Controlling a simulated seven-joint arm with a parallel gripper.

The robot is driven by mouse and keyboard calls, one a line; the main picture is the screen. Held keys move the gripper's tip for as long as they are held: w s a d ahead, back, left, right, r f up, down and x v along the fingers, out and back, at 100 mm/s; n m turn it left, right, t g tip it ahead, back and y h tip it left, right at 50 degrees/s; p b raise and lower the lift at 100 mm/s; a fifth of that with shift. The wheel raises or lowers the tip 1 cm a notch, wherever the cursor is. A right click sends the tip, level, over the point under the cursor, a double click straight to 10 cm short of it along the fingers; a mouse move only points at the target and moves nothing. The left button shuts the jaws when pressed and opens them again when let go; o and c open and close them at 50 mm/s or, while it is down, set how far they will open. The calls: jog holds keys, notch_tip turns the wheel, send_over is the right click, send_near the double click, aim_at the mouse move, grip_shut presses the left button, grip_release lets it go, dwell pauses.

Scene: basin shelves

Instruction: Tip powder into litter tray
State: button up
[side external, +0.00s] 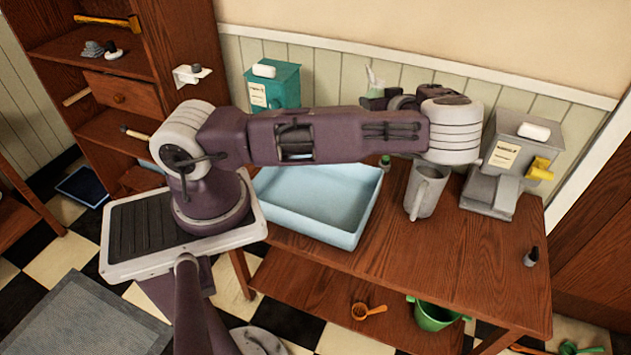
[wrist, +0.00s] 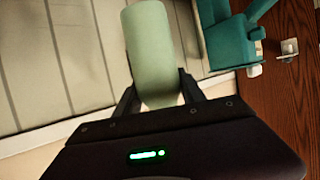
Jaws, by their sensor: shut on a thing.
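My gripper (side external: 377,99) is raised at the back of the table, near the wall. It is shut on a pale green cylinder (wrist: 149,45), which sits between its two fingers in the wrist view (wrist: 157,92). In the side view a small pale piece of the cylinder (side external: 374,82) shows above the fingers. Its inside is hidden, and no powder is visible. The light blue tray (side external: 318,205), likely the litter tray, lies on the table in front of and below my gripper. Its visible floor looks bare.
A grey metal mug (side external: 427,192) stands right of the tray. A teal dispenser (side external: 283,80) stands at back left. A dark small bottle (side external: 531,257) is near the right edge.

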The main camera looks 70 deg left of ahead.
jog(key=s+d+f, duration=0.4)
jog(key=s+f, duration=0.2)
jog(key=f, duration=0.2)
jog(key=s+d+f, duration=0.4)
jog(key=s+f, duration=0.2)
jog(key=f, duration=0.2)
jog(key=s+a+f, duration=0.1)
jog(key=s+a, duration=0.1)
jog(key=s, duration=0.4)
jog(key=s+a+f, duration=0.1)
jog(key=s+a, duration=0.1)
jog(key=s, duration=0.4)
jog(key=shift+f+n+g, duration=0.25)
jog(key=shift+n+g, duration=0.05)
jog(key=shift+w, duration=0.15)
jog(key=shift+w+a+r+m+g+h, duration=0.2)
jog(key=shift+w+r+m+g+h, duration=0.25)
jog(key=shift+r+m+g+h, duration=0.35)
jog(key=shift+w+a+r+m+g+h, duration=0.2)
jog(key=shift+w+r+m+g+h, duration=0.25)
jog(key=shift+m+g, duration=0.5)
jog(key=shift+w+a+r+m+g+h, duration=0.2)
jog(key=shift+w+r+m+g+h, duration=0.2)
jog(key=shift+r+m+g+h, duration=0.45)
